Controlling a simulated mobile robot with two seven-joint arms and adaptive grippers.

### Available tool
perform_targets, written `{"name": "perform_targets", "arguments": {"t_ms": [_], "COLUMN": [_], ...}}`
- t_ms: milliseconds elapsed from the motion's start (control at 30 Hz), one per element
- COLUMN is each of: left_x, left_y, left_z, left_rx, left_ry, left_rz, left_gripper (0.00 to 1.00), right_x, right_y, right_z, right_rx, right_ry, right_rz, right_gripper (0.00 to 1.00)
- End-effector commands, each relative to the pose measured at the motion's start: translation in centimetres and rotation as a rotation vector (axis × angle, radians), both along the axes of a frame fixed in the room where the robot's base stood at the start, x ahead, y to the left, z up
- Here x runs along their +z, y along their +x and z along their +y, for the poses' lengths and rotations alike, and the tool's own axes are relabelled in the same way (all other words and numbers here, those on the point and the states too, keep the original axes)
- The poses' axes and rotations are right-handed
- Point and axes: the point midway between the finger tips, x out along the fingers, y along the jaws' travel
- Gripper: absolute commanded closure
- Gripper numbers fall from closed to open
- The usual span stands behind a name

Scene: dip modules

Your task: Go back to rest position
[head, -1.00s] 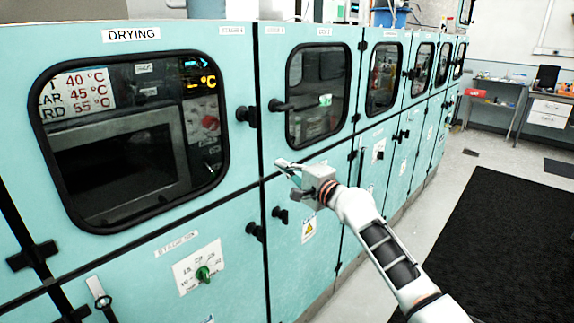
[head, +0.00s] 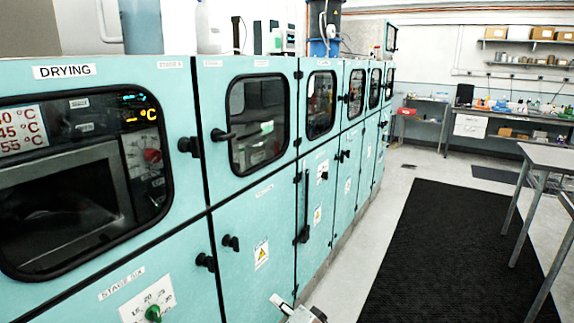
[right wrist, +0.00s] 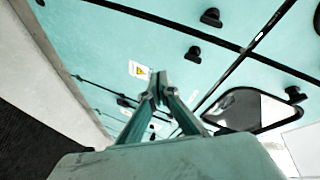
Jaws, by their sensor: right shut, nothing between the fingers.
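My right gripper (head: 283,305) shows at the bottom edge of the head view, in front of the lower teal cabinet doors. Only its end is in frame there; the rest of the arm is cut off. In the right wrist view my right gripper (right wrist: 157,88) has its two fingers together at the tips, with nothing between them. The teal cabinet wall (right wrist: 100,35) lies beyond the fingers. I cannot tell the gap from the head view, and no contact shows. My left gripper is in neither view.
A row of teal cabinets (head: 253,205) with windows and black knobs runs along the left. A black mat (head: 440,250) covers the floor at the right. A grey table (head: 552,158) stands at the right edge. Benches with bottles stand at the back. The floor between is clear.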

Motion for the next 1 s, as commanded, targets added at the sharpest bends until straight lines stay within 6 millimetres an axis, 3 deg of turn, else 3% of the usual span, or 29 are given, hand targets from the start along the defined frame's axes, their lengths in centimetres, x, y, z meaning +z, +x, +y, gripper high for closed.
{"name": "perform_targets", "arguments": {"t_ms": [33,200,433,600,700,833,1000], "left_x": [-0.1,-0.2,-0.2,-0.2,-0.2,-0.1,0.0], "left_y": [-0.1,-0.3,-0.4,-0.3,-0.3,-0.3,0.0], "left_z": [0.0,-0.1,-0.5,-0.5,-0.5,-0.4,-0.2], "left_rx": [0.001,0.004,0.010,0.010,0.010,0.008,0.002], "left_ry": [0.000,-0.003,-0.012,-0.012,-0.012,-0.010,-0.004], "left_rz": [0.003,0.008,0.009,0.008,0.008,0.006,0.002], "left_gripper": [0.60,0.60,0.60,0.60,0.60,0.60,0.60], "right_x": [-2.7,-9.5,-15.9,-17.9,-18.3,-18.3,-18.2], "right_y": [-2.1,-8.9,-19.8,-27.5,-30.7,-33.2,-33.9], "right_z": [-1.8,-7.7,-15.8,-21.0,-23.1,-24.7,-25.2], "right_rx": [-0.014,-0.034,-0.005,0.059,0.100,0.136,0.149], "right_ry": [-0.061,-0.305,-0.669,-0.925,-1.039,-1.128,-1.159], "right_rz": [-0.003,-0.033,-0.062,-0.081,-0.092,-0.102,-0.107], "right_gripper": [1.00,1.00,1.00,1.00,1.00,1.00,1.00]}}
